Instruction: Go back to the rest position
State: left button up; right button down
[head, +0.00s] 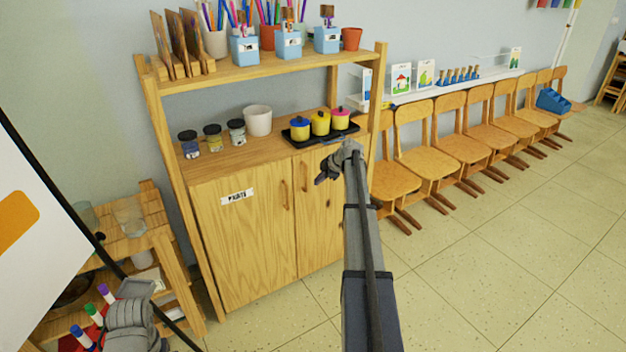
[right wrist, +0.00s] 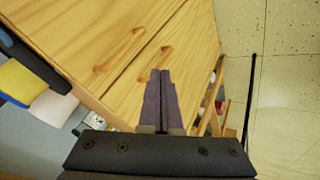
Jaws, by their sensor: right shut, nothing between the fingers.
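My right gripper (head: 323,177) is in front of the wooden paint cabinet, close to its doors and just below the black tray's front edge. In the right wrist view its two dark fingers (right wrist: 160,84) lie together, shut and empty, with the cabinet doors behind them. My left arm (head: 132,325) shows as a grey part at the lower left, beside the low wooden shelf; its fingers cannot be made out.
The cabinet (head: 240,245) carries a black tray (head: 297,141) with three coloured pots, plus jars and a white cup (head: 258,121). An easel board (head: 30,215) stands at the left. Wooden chairs (head: 462,147) line the wall. The tiled floor (head: 520,260) at right is clear.

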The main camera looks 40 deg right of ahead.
jog(key=shift+s+r, duration=0.1)
jog(key=s+a+r+m+g+p, duration=0.1)
jog(key=s+a+g+p, duration=0.2)
jog(key=a, duration=1.5)
jog(key=s+a+r+m+g+p, duration=0.15)
jog(key=s+a, duration=0.35)
jog(key=a, duration=1.3)
jog(key=s+a+r+m+g+h+p, duration=0.1)
jog(key=s+a+r+m+p, duration=0.1)
jog(key=s+a, duration=0.8)
jog(key=s+a+r+m+g+h+p, duration=0.2)
jog(key=s+a+m+p, duration=0.1)
jog(key=s+a, duration=0.8)
jog(key=s+p, duration=0.1)
jog(key=s, duration=0.3)
jog(key=shift+r, duration=0.15)
jog(key=shift+s, duration=0.1)
